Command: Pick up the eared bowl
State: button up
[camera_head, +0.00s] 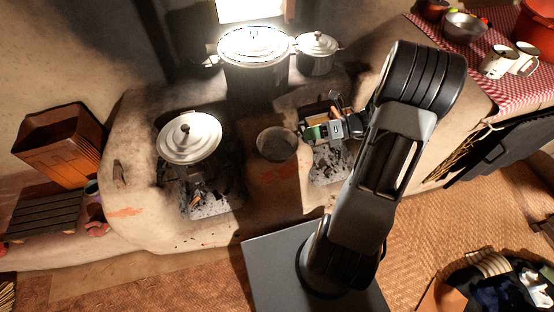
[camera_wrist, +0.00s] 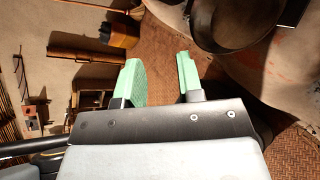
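A grey round bowl (camera_head: 277,143) sits on the mud hearth between the two fire openings, left of my gripper. I take it for the eared bowl; its ears are too small to make out in the head view. My gripper (camera_head: 310,126) is above the hearth close to the bowl's right side, apart from it. In the wrist view, the green fingers of my gripper (camera_wrist: 160,76) stand apart with nothing between them. A dark round vessel (camera_wrist: 235,22), probably the same bowl, is cut off by the top edge, beyond and right of the fingers.
A lidded white pot (camera_head: 190,137) stands on the left fire opening. A large bright pot (camera_head: 254,46) and a smaller lidded pot (camera_head: 316,50) stand behind. A checked cloth (camera_head: 490,75) with enamel mugs and a metal bowl (camera_head: 465,27) is at right. A wooden crate (camera_head: 62,145) is at left.

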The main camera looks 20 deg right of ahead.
jog(key=w+d+f+m+t+h+b, duration=0.1)
jog(key=d+f+m+t+b, duration=0.4)
jog(key=d+f+m+t, duration=0.7)
jog(key=w+a+m+g, duration=0.1)
jog(key=w+a, duration=0.1)
jog(key=w+a+f+g+b, duration=0.1)
jog(key=w, duration=0.1)
jog(key=w+a+f+m, duration=0.1)
jog(key=w+a, duration=0.1)
jog(key=shift+a+m+g, duration=0.3)
jog(key=shift+g, duration=0.1)
jog(key=shift+b+x, duration=1.1)
jog(key=shift+x, duration=2)
jog(key=shift+f, duration=0.15)
jog(key=shift+c, duration=0.4)
grip_shut()
